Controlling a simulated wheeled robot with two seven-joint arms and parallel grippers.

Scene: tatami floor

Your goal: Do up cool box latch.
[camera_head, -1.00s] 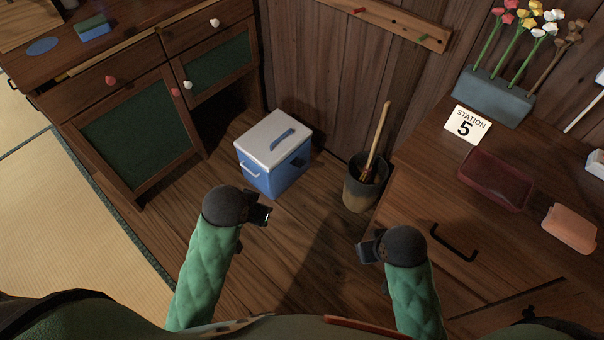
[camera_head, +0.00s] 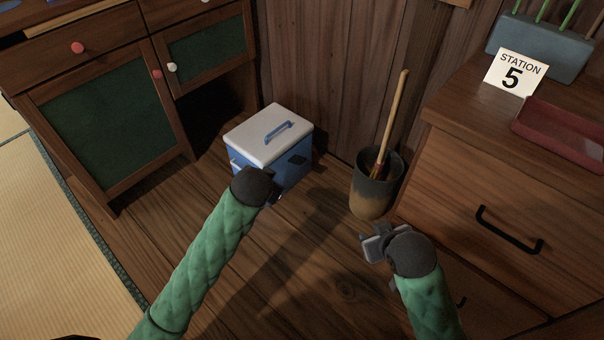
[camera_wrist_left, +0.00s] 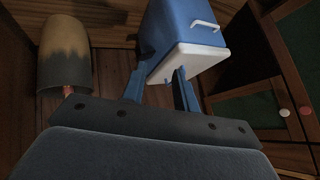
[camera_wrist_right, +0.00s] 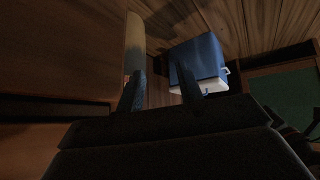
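The cool box (camera_head: 268,135) stands on the wooden floor, with a blue body, a white lid and a blue lid handle (camera_head: 279,130). The lid lies down on the body. My right gripper (camera_head: 370,240) is open and empty, farther from the box (camera_wrist_right: 200,62).
A dark and tan pot (camera_head: 370,190) with a wooden-handled tool stands right of the box. A wooden cabinet (camera_head: 190,135) is at the left, drawers (camera_head: 480,185) at the right, a plank wall (camera_head: 330,60) behind. Floor in front of the box is clear.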

